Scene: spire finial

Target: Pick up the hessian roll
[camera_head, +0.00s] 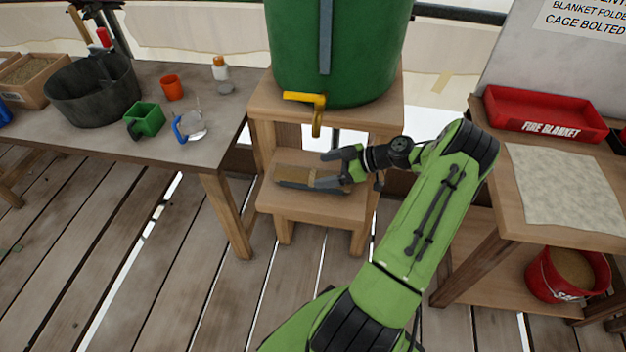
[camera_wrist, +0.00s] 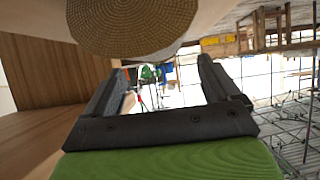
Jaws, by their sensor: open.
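The hessian roll (camera_head: 297,174) is a tan-brown woven roll lying on the lower step of the wooden stand (camera_head: 305,208), under the green barrel. In the wrist view its round woven end (camera_wrist: 130,22) fills the top, close to the camera. My gripper (camera_head: 325,171) reaches in from the right at the roll's right end, jaws apart. In the wrist view the open dark fingers (camera_wrist: 162,66) show nothing gripped between them, and the roll's end lies above the left fingertip. Part of the roll is hidden by my gripper in the head view.
The green barrel (camera_head: 340,50) with a yellow tap (camera_head: 305,98) stands just above the step. The left workbench (camera_head: 190,160) holds a black tub, green and orange cups. The right table (camera_head: 500,225) carries a red tray (camera_head: 545,112); a red bucket (camera_head: 568,272) stands below.

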